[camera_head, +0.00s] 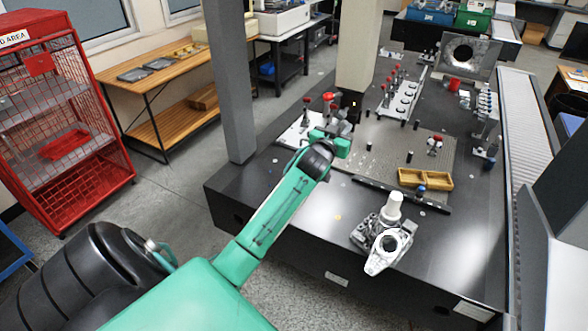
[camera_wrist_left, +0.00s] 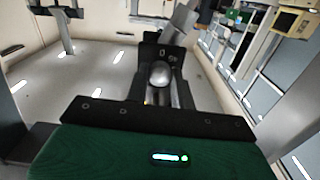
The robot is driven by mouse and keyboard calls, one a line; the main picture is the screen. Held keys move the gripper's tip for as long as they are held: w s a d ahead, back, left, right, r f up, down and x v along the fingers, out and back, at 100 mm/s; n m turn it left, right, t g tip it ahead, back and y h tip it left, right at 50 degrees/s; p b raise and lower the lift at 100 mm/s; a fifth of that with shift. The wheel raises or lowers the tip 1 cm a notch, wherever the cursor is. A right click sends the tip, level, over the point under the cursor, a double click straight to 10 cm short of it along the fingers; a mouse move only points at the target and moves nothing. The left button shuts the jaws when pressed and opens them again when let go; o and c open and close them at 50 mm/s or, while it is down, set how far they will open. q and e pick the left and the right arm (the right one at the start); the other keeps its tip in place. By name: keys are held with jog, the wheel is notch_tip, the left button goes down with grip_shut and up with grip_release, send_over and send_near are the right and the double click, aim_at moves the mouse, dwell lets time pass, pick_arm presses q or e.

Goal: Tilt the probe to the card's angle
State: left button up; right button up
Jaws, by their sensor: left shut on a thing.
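My left arm reaches up over the left part of the dark granite table (camera_head: 455,235). My left gripper (camera_head: 345,128) is at the lower end of the pale gantry column (camera_head: 359,45), where a small dark probe head hangs. In the left wrist view my left gripper (camera_wrist_left: 160,88) is shut on a rounded silver piece (camera_wrist_left: 160,73), which I take to be part of the probe. A dark plate (camera_wrist_left: 165,51) stands just beyond it. The probe's tilt is too small to read. I cannot make out a card with an angle.
A grey column (camera_head: 230,80) rises left of my arm. A white casting (camera_head: 385,240) stands near the table's front. A wooden tray (camera_head: 425,179), a black bar (camera_head: 388,192) and red-topped fixtures occupy the table. A red cage (camera_head: 65,115) stands left.

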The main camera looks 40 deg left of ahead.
dwell(0.3)
pick_arm(q)
jog(key=shift+m+p, duration=0.5)
jog(key=shift+m, duration=0.6)
jog(key=shift+m+p, duration=0.3)
jog(key=shift+m, duration=0.9)
jog(key=o, duration=0.6)
jog(key=shift+o, duration=0.2)
